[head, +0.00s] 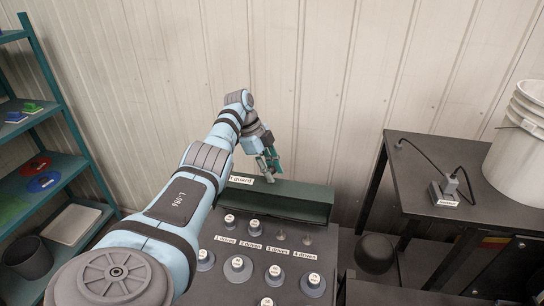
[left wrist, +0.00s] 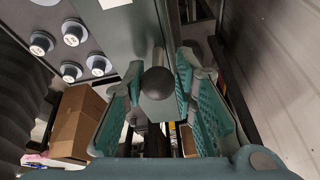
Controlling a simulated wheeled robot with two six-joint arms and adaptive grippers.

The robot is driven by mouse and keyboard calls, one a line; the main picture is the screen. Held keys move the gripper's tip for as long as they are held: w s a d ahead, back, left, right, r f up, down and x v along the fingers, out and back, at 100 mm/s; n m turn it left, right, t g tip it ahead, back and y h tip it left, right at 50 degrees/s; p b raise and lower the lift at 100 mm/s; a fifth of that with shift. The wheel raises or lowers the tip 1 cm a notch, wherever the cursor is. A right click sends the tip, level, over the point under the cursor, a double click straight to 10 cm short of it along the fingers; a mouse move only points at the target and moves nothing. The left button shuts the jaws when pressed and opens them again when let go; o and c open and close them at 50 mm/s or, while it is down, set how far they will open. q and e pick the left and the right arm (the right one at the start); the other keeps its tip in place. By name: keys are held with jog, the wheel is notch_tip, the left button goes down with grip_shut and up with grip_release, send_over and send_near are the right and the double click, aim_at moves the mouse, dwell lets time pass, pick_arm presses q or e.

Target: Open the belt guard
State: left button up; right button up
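The belt guard (head: 300,193) is a long dark green cover at the back of the dark machine top, against the wall side. A white label reading "guard" (head: 242,180) sits at its left end, partly covered by my arm. My left gripper (head: 270,166) is just above and behind the guard's left part. In the left wrist view its two teal fingers (left wrist: 164,85) are spread apart. A dark round knob (left wrist: 158,82) shows between them, and I cannot tell whether either finger touches it. My right gripper is in neither view.
Several capped round knobs (head: 238,268) and labels stand on the machine top in front of the guard. A dark table (head: 440,150) with a cabled box and white buckets (head: 520,140) is on the right. Teal shelves (head: 50,130) stand left. The ribbed wall is close behind.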

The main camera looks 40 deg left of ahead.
pick_arm(q)
jog(key=shift+w+a, duration=0.1)
jog(key=v, duration=1.2)
jog(key=shift+f, duration=0.15)
